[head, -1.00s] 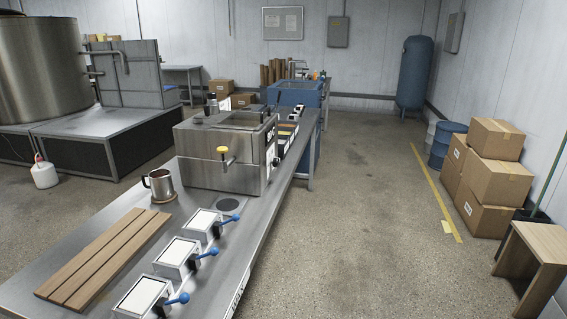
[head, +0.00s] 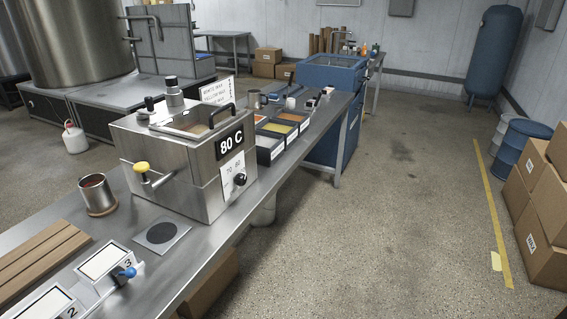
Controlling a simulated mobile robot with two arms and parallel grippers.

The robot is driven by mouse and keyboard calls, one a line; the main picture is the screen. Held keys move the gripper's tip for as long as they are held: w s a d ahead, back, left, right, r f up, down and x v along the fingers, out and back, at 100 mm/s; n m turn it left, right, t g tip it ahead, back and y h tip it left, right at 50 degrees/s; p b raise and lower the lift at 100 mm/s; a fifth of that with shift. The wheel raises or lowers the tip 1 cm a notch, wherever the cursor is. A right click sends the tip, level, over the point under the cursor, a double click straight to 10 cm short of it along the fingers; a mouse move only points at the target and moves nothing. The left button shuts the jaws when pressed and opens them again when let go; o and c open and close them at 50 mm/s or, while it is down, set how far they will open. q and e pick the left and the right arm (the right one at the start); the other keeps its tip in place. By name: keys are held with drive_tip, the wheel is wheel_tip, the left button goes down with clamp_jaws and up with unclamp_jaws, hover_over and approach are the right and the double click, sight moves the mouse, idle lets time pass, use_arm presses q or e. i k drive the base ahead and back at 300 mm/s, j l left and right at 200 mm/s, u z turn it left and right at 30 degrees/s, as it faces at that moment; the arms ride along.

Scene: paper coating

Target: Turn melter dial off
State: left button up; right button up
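The melter (head: 180,165) is a steel box on the metal bench, with a lidded top opening and a yellow-knobbed tap (head: 142,168) on its front. A black "80 C" display (head: 230,143) is on its right side. Below that display, the black melter dial (head: 240,179) sits on a white scale plate (head: 232,172) with small numbers. The dial's exact pointer setting is too small to tell. Neither of my grippers shows in the head view.
The bench (head: 215,205) runs from lower left to upper right. It holds a steel mug (head: 97,196), wooden slats (head: 35,258), numbered blocks with blue-knobbed levers (head: 124,274) and colored trays (head: 285,127). Open floor (head: 380,220) lies to the right, with cardboard boxes (head: 545,245) beyond.

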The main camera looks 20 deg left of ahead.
sight(240, 179)
drive_tip(key=i+u, duration=0.3)
drive_tip(key=i+l+u, duration=0.5)
drive_tip(key=i+u, duration=0.15)
drive_tip(key=i, duration=0.15)
